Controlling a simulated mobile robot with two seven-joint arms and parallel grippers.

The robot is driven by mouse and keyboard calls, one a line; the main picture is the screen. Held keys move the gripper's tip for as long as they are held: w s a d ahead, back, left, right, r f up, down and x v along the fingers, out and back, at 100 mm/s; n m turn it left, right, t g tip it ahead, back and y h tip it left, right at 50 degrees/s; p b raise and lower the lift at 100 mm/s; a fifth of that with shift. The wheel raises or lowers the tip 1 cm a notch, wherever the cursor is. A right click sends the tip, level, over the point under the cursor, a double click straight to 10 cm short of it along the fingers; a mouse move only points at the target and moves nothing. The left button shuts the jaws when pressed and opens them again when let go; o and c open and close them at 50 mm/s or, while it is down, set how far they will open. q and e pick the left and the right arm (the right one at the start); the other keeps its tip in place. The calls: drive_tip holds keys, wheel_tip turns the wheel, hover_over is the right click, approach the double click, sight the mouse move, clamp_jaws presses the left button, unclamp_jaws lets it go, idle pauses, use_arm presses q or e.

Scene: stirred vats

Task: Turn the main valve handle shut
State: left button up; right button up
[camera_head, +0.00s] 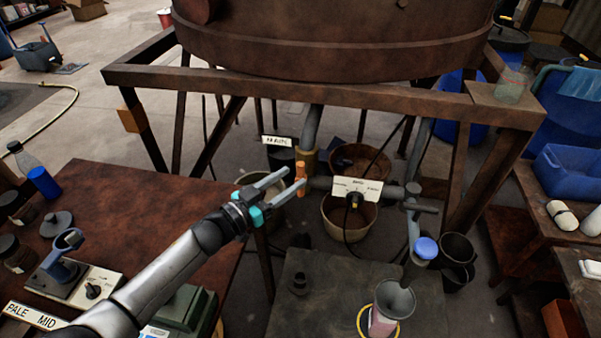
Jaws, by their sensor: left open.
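A small orange handle (300,171), which I take for the main valve handle, stands upright by the pipework below the big brown vat (335,40). My left gripper (293,180) reaches in from the lower left, its two grey fingers spread and pointing at the handle. The fingertips are right by the handle, one on its left and one low in front; I cannot tell whether they touch it. The lower finger hides part of the handle's base. A white labelled plate (357,187) with a dark knob is to the right. My right gripper is not in view.
A rusty frame (330,92) crosses above the pipes. Brown buckets (348,218) stand below them. A reddish table (140,190) is at left, and a blue crate (575,172) at right.

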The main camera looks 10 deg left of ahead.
sight(298, 174)
use_arm(q)
drive_tip(key=shift+b+x, duration=0.3)
drive_tip(key=shift+x, duration=1.8)
clamp_jaws()
